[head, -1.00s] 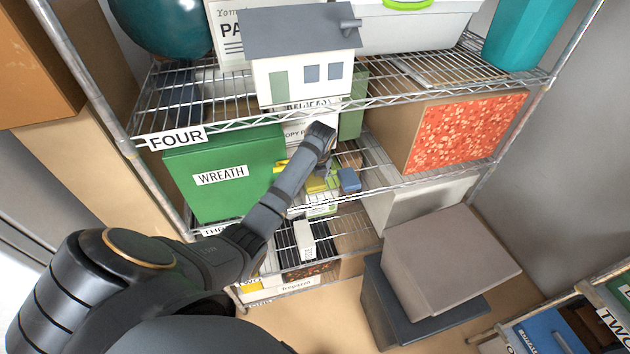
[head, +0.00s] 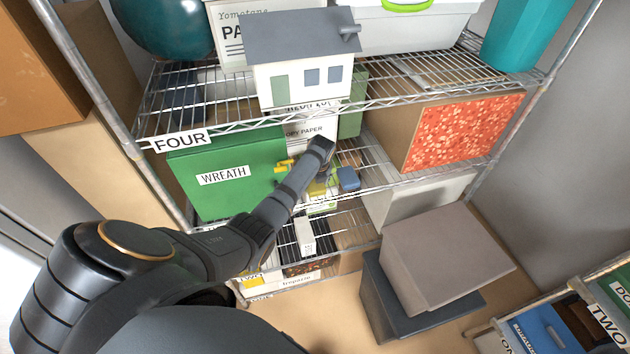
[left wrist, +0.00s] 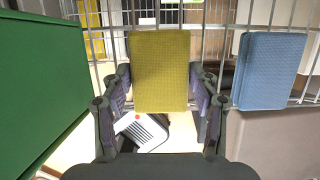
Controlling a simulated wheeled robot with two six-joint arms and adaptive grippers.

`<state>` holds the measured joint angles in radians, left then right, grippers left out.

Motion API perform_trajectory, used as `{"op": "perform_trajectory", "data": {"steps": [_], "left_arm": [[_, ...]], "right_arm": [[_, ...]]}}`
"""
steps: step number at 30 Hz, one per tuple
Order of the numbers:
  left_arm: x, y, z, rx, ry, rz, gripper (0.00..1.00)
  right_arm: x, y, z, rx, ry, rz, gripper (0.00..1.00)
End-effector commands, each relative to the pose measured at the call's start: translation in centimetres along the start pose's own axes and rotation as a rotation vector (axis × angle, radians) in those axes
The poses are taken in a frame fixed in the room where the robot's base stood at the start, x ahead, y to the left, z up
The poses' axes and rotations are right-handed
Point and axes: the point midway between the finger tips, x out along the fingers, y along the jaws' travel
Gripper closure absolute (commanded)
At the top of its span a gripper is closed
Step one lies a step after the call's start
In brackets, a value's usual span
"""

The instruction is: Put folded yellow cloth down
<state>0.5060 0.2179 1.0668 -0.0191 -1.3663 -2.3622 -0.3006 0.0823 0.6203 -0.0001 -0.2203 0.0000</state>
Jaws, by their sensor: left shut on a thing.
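The folded yellow cloth (left wrist: 160,70) is between the two fingers of my left gripper (left wrist: 160,92), which is shut on it. In the head view the yellow cloth (head: 318,187) shows only partly, below my wrist, at the shelf between the green box and a folded blue cloth (head: 348,178). In the left wrist view the blue cloth (left wrist: 268,70) lies to the right, with a gap between the two. I cannot tell whether the yellow cloth touches the wire shelf. My right gripper is not in view.
The green WREATH box (head: 225,175) stands close on the left; it also fills the left of the wrist view (left wrist: 38,85). The FOUR shelf with a toy house (head: 300,75) is above. A speckled red-sided box (head: 465,135) stands to the right.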

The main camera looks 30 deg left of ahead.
Motion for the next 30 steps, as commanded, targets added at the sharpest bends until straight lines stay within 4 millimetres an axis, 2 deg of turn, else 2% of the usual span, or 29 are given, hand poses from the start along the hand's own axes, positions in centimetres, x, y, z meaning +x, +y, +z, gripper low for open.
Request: {"op": "perform_trajectory", "data": {"steps": [1,6,15,19,22,26,27,30], "left_arm": [[0.1,0.0,0.0,0.0,0.0,0.0,0.38],[0.1,0.0,0.0,0.0,0.0,0.0,0.17],[0.1,0.0,0.0,0.0,0.0,0.0,0.17],[0.6,0.0,-0.2,0.0,-0.001,0.0,0.17],[-1.8,-0.1,0.0,0.0,-0.003,-0.003,0.17],[-5.1,-0.1,-0.3,0.001,-0.003,-0.004,0.17],[-4.9,-0.1,-1.9,0.002,0.003,-0.002,0.17],[-5.7,-0.1,-4.7,0.001,0.003,-0.004,0.17]], "right_arm": [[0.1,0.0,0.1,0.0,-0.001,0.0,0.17],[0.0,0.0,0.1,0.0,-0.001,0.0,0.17],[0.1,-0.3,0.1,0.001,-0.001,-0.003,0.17],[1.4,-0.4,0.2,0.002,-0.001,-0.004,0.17],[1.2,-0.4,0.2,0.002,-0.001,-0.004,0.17],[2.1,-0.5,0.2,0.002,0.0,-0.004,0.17],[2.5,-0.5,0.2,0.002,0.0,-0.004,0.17],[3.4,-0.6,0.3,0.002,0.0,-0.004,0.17]]}}
